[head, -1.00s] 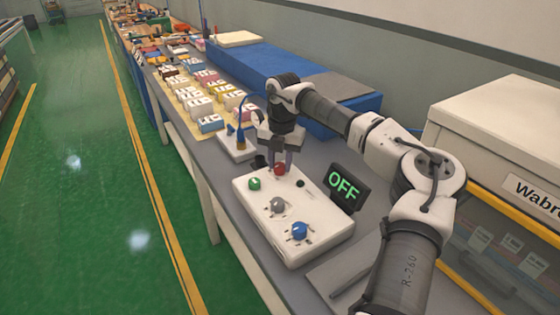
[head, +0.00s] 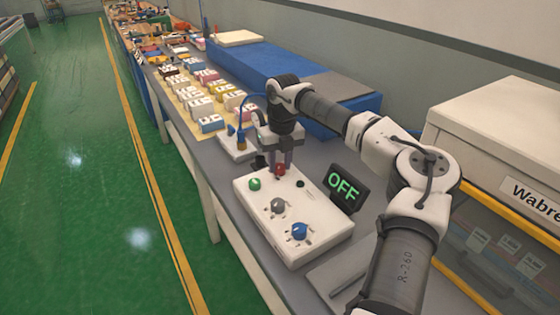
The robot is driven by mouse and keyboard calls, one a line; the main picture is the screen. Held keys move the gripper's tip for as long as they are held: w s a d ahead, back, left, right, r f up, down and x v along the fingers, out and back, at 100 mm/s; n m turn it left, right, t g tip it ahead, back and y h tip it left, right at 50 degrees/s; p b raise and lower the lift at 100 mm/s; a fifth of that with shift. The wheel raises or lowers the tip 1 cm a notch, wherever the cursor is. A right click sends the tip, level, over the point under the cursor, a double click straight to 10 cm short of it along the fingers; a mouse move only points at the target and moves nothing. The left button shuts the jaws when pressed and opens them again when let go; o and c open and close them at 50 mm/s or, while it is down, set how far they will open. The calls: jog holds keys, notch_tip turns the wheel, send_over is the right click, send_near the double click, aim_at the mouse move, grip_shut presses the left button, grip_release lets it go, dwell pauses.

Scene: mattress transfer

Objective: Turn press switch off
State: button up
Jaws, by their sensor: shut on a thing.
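A white control box (head: 320,246) on the bench carries a red button (head: 280,169), a green button (head: 255,184), a grey knob (head: 278,206) and a blue knob (head: 300,231). A dark display (head: 344,188) at its right edge reads "OFF" in green letters. My gripper (head: 281,163) points down at the far end of the box, shut on the red button. The fingers hide part of the red button, so I cannot tell how far it is pressed in.
A smaller white box with a blue cable (head: 243,127) stands just behind the control box. Blue foam blocks (head: 255,72) and several small coloured boxes (head: 205,105) lie farther back. A white cabinet (head: 490,140) stands at the right. The green floor (head: 80,200) at the left is clear.

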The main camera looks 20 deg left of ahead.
aim_at(281, 165)
jog(key=shift+r, duration=0.1)
dwell(0.3)
jog(key=o, duration=1)
jog(key=shift+c, duration=0.2)
notch_tip(281, 165, up, 14)
jog(key=b, duration=0.2)
jog(key=shift+w+d, duration=0.2)
jog(key=shift+s+f, duration=0.1)
jog(key=shift+f, duration=0.15)
